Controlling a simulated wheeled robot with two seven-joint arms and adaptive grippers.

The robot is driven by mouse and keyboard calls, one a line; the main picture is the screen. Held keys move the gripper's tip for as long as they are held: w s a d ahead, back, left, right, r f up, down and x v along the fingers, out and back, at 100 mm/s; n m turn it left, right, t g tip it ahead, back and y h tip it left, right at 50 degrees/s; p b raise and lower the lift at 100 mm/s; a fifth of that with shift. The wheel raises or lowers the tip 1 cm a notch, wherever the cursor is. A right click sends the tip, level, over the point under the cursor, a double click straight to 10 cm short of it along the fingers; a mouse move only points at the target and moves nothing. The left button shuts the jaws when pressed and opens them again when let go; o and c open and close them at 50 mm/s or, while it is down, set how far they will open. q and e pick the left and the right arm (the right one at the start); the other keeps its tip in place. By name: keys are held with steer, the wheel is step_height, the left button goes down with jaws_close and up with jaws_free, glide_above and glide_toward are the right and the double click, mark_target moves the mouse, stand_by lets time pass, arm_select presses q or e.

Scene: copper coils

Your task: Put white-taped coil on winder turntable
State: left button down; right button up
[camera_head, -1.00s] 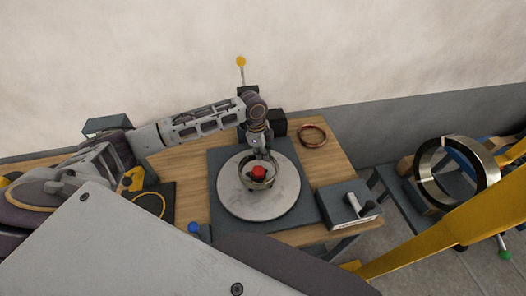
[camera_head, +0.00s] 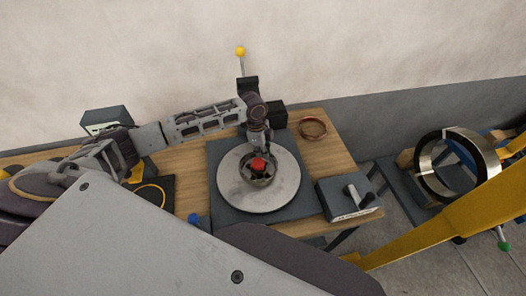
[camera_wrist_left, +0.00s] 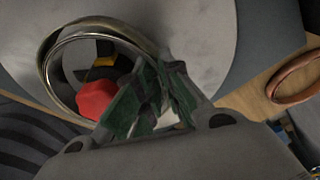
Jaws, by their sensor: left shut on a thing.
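The coil, a thin metallic ring (camera_wrist_left: 47,72), surrounds the red-knobbed hub (camera_wrist_left: 95,98) in the left wrist view. In the head view the coil (camera_head: 249,184) is small, around the red knob (camera_head: 258,165) over the middle of the pale round winder turntable (camera_head: 262,201). My left gripper (camera_wrist_left: 160,90) is shut on the coil's rim beside the knob. In the head view the left gripper (camera_head: 268,149) is at the far side of the hub. A pale patch, possibly the white tape, shows between the fingers. I cannot tell whether the coil touches the disc. My right gripper is not in view.
A reddish copper coil (camera_head: 313,128) lies on the wooden table (camera_head: 327,151) at back right. A dark box with a lever (camera_head: 347,199) is at the table's right edge. A large metal ring (camera_head: 431,184) stands farther right.

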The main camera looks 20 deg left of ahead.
arm_select(q)
steer(key=c, duration=1.5)
jaws_free()
step_height(320, 180, up, 12)
steer(key=a, duration=0.1)
steer(key=shift+a, duration=0.4)
steer(key=shift+s+d+f, duration=0.1)
steer(key=shift+s+f, duration=0.05)
steer(key=shift+s, duration=0.05)
